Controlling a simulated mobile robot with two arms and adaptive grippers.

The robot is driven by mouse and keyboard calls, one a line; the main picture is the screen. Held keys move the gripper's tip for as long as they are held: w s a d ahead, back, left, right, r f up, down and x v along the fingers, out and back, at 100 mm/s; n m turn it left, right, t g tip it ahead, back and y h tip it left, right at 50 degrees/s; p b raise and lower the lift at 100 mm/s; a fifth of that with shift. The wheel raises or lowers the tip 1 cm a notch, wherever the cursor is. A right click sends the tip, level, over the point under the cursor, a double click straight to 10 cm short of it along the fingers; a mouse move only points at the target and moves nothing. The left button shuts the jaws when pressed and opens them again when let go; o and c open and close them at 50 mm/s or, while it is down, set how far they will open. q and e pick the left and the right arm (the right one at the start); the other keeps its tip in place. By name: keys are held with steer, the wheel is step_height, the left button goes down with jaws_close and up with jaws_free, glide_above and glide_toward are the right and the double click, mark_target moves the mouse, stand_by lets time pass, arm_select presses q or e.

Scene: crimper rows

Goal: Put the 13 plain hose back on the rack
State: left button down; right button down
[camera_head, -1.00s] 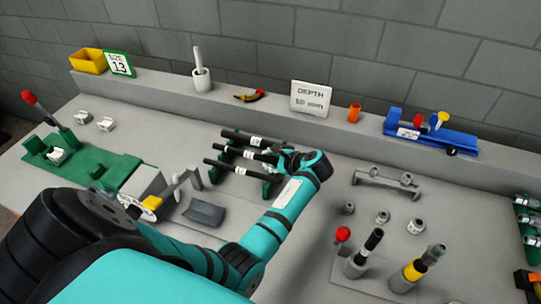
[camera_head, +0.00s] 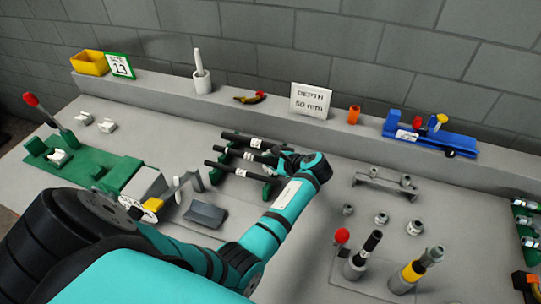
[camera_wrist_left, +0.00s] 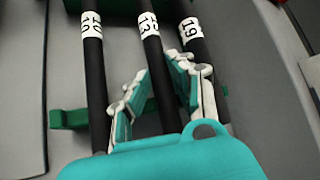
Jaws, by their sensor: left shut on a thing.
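Three black hoses lie side by side at the green rack (camera_head: 270,188) in the head view. In the left wrist view the middle hose, the 13 plain hose (camera_wrist_left: 151,55), has a white label reading 13. It also shows in the head view (camera_head: 228,151). My left gripper (camera_wrist_left: 157,98) has its fingers on either side of this hose and is shut on it, below the label. I cannot tell whether the 13 hose rests fully in the rack. My right gripper is out of view.
The 19 hose (camera_wrist_left: 205,65) and another labelled hose (camera_wrist_left: 94,70) run close on either side. A grey holder with fittings (camera_head: 385,187), loose fittings (camera_head: 382,218) and upright tools (camera_head: 362,255) stand to the right. A green fixture (camera_head: 100,170) stands to the left.

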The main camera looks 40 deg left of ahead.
arm_select(q)
steer(key=shift+f+p, duration=0.1)
steer(key=shift+p, duration=0.2)
stand_by(0.5)
steer(key=c, duration=1.1)
jaws_free()
step_height(320, 180, up, 10)
